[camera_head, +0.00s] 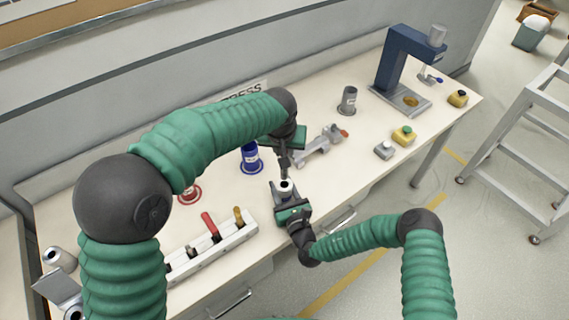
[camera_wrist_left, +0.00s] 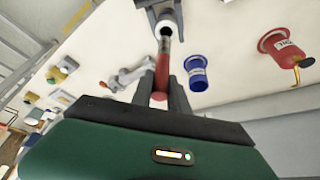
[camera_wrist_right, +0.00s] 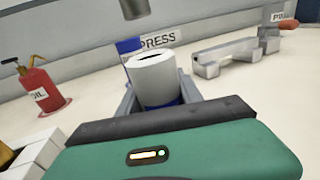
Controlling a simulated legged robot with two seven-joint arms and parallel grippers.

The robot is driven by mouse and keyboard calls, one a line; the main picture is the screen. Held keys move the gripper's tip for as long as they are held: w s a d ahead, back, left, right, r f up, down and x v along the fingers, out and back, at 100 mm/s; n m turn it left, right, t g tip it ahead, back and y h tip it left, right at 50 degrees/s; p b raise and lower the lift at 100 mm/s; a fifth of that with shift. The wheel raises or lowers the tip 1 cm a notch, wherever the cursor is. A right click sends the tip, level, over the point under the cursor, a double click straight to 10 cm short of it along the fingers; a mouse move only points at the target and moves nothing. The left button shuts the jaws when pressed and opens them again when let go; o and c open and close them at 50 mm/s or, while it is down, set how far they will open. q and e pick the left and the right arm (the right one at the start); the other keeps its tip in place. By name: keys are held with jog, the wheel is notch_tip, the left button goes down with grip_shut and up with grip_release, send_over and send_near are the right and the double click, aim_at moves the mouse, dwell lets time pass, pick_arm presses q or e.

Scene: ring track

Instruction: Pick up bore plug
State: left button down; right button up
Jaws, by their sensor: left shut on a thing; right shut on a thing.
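My left gripper (camera_wrist_left: 162,88) is shut on a red-handled plug, likely the bore plug (camera_wrist_left: 161,75), with its grey tip pointing at a white hollow cylinder (camera_wrist_left: 165,27). In the right wrist view a grey round end (camera_wrist_right: 134,8) hangs above that cylinder (camera_wrist_right: 154,76), with a gap between. My right gripper (camera_wrist_right: 160,100) is shut on the cylinder, which has a dark opening on top and blue near its base. In the head view the left gripper (camera_head: 284,168) is just above the cylinder (camera_head: 286,186) and the right gripper (camera_head: 291,206). The plug is mostly hidden there.
A white slotted rack (camera_head: 208,257) holds a red and a yellow handle. A blue container (camera_head: 250,158) and a red oil can (camera_wrist_right: 40,90) stand nearby. A clamp-like grey tool (camera_head: 315,148), a grey cylinder (camera_head: 348,100) and a blue press (camera_head: 400,70) are farther right.

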pick_arm(q)
jog(key=s+a, duration=0.2)
jog(key=s, duration=1.5)
jog(key=shift+s+a+f, duration=0.15)
jog(key=shift+s+a, duration=0.05)
jog(key=shift+s, duration=0.2)
pick_arm(e)
jog(key=o, duration=1.4)
jog(key=shift+o, duration=0.2)
jog(key=v, duration=1.2)
jog(key=shift+f, duration=0.15)
